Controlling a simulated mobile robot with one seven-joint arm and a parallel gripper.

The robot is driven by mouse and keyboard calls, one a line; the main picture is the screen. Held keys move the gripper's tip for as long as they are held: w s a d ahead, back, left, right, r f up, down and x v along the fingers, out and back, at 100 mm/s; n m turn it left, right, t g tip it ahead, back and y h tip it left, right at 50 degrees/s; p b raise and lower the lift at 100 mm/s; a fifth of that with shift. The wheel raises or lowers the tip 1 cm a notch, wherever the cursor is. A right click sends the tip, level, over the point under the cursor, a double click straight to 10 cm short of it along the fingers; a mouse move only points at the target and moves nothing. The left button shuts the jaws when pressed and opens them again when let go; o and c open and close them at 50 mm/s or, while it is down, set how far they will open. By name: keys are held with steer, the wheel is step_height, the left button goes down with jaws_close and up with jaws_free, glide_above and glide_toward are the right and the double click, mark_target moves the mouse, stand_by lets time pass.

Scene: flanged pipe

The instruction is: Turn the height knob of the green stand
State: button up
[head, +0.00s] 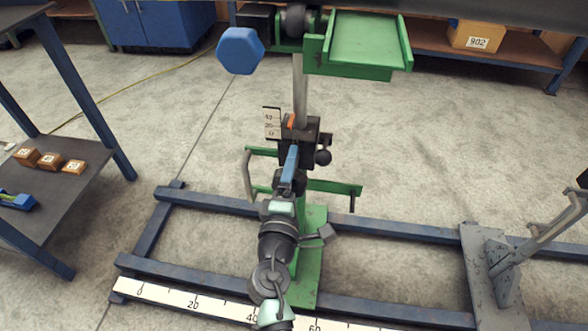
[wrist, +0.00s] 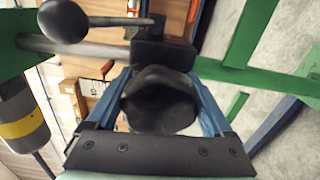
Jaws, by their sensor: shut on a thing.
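The green stand (head: 312,265) stands upright on a blue floor frame. A black clamp block (head: 312,130) sits around its grey post (head: 300,85), with a small scale plate (head: 271,123) and an orange pointer beside it. My gripper (head: 291,152) is in front of this block. In the wrist view its blue fingers are on both sides of a dark rounded knob (wrist: 160,98), shut on it. That knob is hidden behind my gripper in the head view. A black ball handle (head: 323,157) sticks out at the block's right; a ball also shows in the wrist view (wrist: 62,20).
A green tray-like top (head: 365,42) and a blue hexagonal piece (head: 240,50) are above the block. A ruler strip (head: 195,303) runs along the frame's front. A grey bracket (head: 497,275) stands at right, and a side table (head: 60,185) with small brown blocks at left.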

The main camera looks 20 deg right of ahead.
steer(key=o, duration=1.1)
steer(key=shift+s, duration=0.1)
steer(key=p+v, duration=0.1)
steer(key=v, duration=1.2)
steer(key=shift+c, duration=0.2)
